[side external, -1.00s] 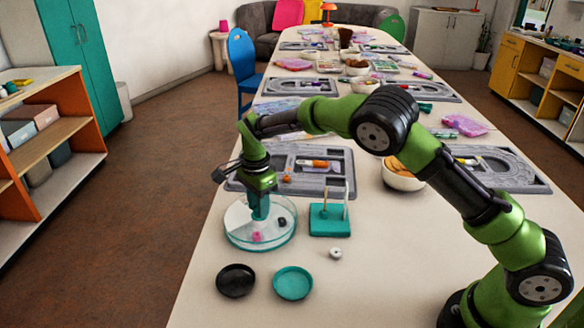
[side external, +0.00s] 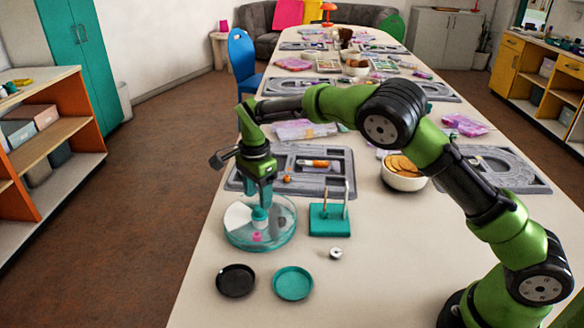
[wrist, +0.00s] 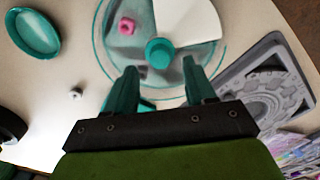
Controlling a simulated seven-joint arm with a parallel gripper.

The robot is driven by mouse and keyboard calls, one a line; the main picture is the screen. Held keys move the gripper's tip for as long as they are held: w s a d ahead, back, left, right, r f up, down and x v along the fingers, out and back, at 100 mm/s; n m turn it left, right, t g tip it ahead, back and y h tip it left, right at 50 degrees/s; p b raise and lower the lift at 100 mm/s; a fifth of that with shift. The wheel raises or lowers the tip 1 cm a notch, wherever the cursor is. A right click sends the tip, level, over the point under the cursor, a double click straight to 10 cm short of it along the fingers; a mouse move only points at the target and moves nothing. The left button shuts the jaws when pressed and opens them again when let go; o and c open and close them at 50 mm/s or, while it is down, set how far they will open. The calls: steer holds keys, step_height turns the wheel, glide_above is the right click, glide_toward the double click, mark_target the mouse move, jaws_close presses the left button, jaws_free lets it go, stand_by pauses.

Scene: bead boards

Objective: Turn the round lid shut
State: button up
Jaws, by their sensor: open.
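The round lid (side external: 240,216) is a clear disc with a white wedge and a teal centre knob (side external: 260,214). It sits on a clear round dish with a teal rim near the table's left edge. A pink bead (side external: 256,236) shows inside. In the wrist view the knob (wrist: 159,53) stands just ahead of and between my fingertips, with the white wedge (wrist: 188,22) to its upper right. My gripper (side external: 260,194) is open, pointing down above the knob, and holds nothing. In the wrist view its two teal fingers (wrist: 160,72) are apart.
A teal stand with upright pegs (side external: 328,220) is right of the dish. A black dish (side external: 236,281), a teal dish (side external: 292,284) and a small white bead (side external: 336,253) lie in front. A grey bead board (side external: 232,182) lies behind.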

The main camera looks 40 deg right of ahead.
mark_target(267, 213)
step_height(267, 213, up, 13)
steer(key=shift+r, duration=0.2)
stand_by(0.3)
steer(key=s+d+r+n+t, duration=0.1)
steer(key=s+n, duration=0.3)
steer(key=s, duration=0.5)
steer(key=s+d+r+n+t+y, duration=0.1)
steer(key=s+d+n+t, duration=0.2)
steer(key=s, duration=0.7)
steer(key=s+d+r+n+t+y, duration=0.1)
steer(key=s+d+n+t, duration=0.2)
steer(key=s+n, duration=0.4)
steer(key=s, duration=0.3)
steer(key=shift+d, duration=0.4)
